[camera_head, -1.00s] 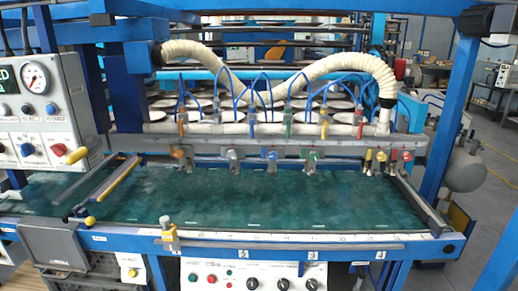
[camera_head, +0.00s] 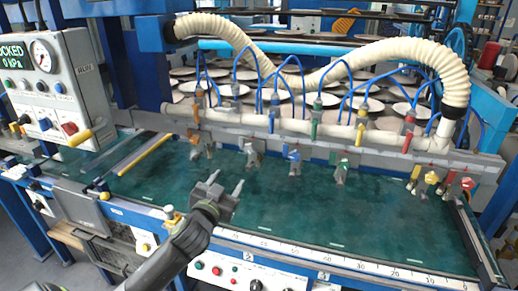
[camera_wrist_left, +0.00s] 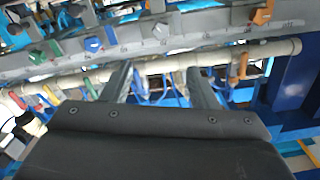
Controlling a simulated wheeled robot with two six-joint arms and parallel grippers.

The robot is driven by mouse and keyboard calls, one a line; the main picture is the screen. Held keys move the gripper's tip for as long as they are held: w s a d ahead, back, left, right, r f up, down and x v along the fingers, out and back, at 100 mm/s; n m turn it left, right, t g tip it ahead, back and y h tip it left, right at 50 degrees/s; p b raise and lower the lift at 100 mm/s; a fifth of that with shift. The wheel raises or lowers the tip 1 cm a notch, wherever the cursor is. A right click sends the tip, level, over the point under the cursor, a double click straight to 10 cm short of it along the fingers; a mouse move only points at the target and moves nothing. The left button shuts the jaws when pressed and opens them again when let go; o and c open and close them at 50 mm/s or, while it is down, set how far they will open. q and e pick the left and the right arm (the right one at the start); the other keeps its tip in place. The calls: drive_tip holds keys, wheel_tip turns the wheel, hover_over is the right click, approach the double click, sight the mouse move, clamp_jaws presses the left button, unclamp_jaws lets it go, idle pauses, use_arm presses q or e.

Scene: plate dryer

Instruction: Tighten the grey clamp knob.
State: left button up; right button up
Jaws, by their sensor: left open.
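The grey clamp knob (camera_head: 250,147) sits on its clamp on the long rail, between an orange-knobbed clamp (camera_head: 195,138) and a blue-knobbed clamp (camera_head: 293,157). My left gripper (camera_head: 228,183) is open and empty, above the green bed in front of the rail and apart from the clamps. In the left wrist view, which looks upside down, the grey knob (camera_wrist_left: 161,31) shows beyond and between the two fingers (camera_wrist_left: 160,80). The blue knob (camera_wrist_left: 93,45) and orange knob (camera_wrist_left: 262,16) flank it. My right gripper is not in view.
More clamps stand along the rail to the right: green (camera_head: 342,164), yellow (camera_head: 431,178) and red (camera_head: 467,184). A white pipe with coloured valves (camera_head: 320,128) runs behind them. A control box with a gauge (camera_head: 42,54) stands at the left. The green bed (camera_head: 300,215) is mostly clear.

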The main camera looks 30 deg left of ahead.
sight(249, 150)
use_arm(q)
drive_tip(key=p+x, duration=0.3)
drive_tip(key=x, duration=1.3)
drive_tip(key=shift+w, duration=0.35)
drive_tip(key=shift+c, duration=0.3)
drive_tip(key=c, duration=0.9)
